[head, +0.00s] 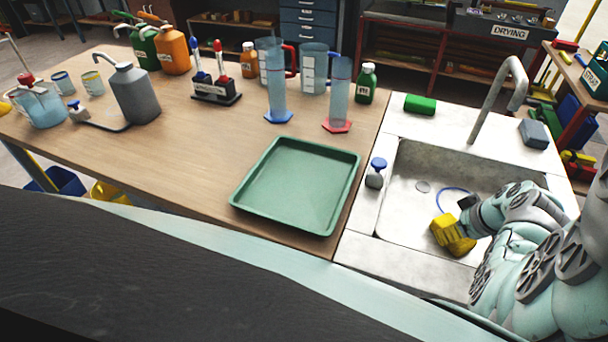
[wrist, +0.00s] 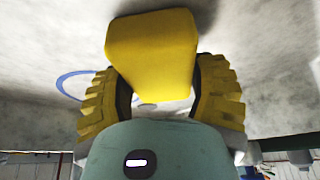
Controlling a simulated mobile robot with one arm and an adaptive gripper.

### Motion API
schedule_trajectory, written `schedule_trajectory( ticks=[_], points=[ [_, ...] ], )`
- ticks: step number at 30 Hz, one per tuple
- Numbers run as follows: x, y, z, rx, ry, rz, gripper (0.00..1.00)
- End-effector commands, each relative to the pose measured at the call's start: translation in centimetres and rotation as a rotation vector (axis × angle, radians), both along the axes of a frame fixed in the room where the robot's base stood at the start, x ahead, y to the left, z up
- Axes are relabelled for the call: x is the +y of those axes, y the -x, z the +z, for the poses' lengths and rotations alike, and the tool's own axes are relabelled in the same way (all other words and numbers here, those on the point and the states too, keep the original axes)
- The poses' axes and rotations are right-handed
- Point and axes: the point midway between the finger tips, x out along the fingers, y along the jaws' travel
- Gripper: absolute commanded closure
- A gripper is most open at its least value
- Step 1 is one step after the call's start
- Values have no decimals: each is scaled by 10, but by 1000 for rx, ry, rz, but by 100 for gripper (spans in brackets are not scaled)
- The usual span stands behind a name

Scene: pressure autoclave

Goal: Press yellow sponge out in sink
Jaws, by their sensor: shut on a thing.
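The yellow sponge (wrist: 152,55) is between the two yellow ridged fingers of my gripper (wrist: 160,88) in the wrist view, and the gripper is shut on it. In the head view my gripper (head: 453,235) is inside the sink (head: 405,205), over the front right part of the basin. There the sponge is hard to tell from the yellow fingers. The gap between the sponge and the basin floor cannot be judged.
A grey tap (head: 497,95) rises behind the sink. A green sponge (head: 419,103) and a grey-blue block (head: 533,134) lie on the back rim. A blue-topped knob (head: 376,173) stands on the left rim. A blue ring (head: 455,190) lies in the basin. A green tray (head: 297,185) is on the table.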

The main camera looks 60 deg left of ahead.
Motion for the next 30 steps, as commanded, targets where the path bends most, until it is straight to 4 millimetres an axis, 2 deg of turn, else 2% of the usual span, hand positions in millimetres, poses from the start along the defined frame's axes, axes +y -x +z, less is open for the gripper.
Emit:
schedule_trajectory(
  ticks=[6, 11, 30],
  points=[
    [-2, 1, -2, 4, 6, -2, 79],
    [-2, 1, 3, 3, 6, -1, 79],
    [-1, 0, 54, 1, 1, -1, 79]
  ],
)
